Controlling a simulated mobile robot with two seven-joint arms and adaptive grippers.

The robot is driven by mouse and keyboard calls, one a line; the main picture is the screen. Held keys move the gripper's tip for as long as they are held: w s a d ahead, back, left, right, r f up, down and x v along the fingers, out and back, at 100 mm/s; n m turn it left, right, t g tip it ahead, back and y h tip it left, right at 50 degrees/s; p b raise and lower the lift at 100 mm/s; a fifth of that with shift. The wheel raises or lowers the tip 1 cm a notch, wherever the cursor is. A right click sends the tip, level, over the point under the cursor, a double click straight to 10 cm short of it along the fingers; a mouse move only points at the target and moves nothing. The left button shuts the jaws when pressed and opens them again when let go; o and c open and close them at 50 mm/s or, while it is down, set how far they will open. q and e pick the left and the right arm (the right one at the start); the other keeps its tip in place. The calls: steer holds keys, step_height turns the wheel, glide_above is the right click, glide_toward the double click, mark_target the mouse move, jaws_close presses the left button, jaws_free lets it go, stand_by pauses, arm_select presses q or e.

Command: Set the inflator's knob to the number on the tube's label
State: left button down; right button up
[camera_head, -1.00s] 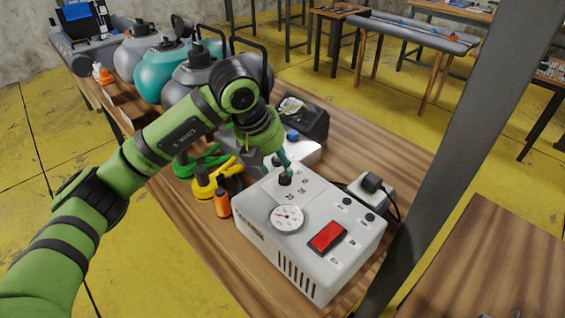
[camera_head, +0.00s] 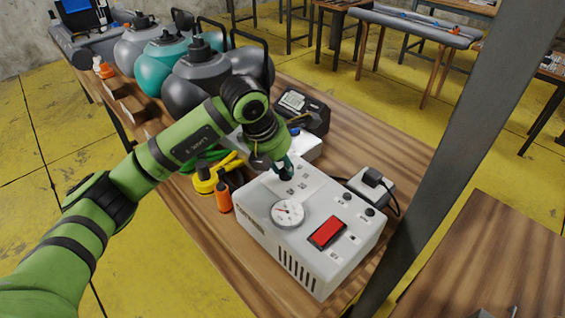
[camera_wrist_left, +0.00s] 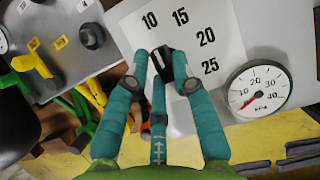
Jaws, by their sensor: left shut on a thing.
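The inflator (camera_head: 345,255) is a pale grey box on the wooden bench, with a round gauge (camera_head: 288,213) and a red switch (camera_head: 327,233) on top. Its black knob (camera_wrist_left: 166,62) sits beside the printed numbers 10, 15, 20 and 25 in the left wrist view. My left gripper (camera_head: 285,166) is shut on the knob, its teal fingers (camera_wrist_left: 163,66) around it. The knob's upper part faces the numbers, but the fingers partly hide it and I cannot tell its exact setting. The gauge needle (camera_wrist_left: 247,103) points near 0. No readable tube label shows. My right gripper is not in view.
A power plug and socket block (camera_head: 372,188) is right of the inflator. A grey post (camera_head: 450,150) rises at the right. A grey roll (camera_head: 415,27) lies on a back bench.

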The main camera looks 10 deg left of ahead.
arm_select(q)
steer(key=shift+w+f+m+b, duration=0.1)
steer(key=shift+m+b, duration=0.4)
steer(key=shift+b, duration=0.05)
steer(key=shift+m+g+h+b, duration=0.3)
steer(key=shift+m+h+b, duration=0.4)
steer(key=shift+m, duration=0.4)
steer(key=shift+w+m+g+b, duration=0.15)
steer(key=shift+m+g+b, duration=0.35)
steer(key=shift+m, duration=0.6)
steer(key=shift+m+g+h+b, duration=0.3)
steer(key=shift+m, duration=0.8)
steer(key=c, duration=1)
jaws_free()
steer(key=shift+d, duration=0.1)
steer(key=shift+c, duration=0.2)
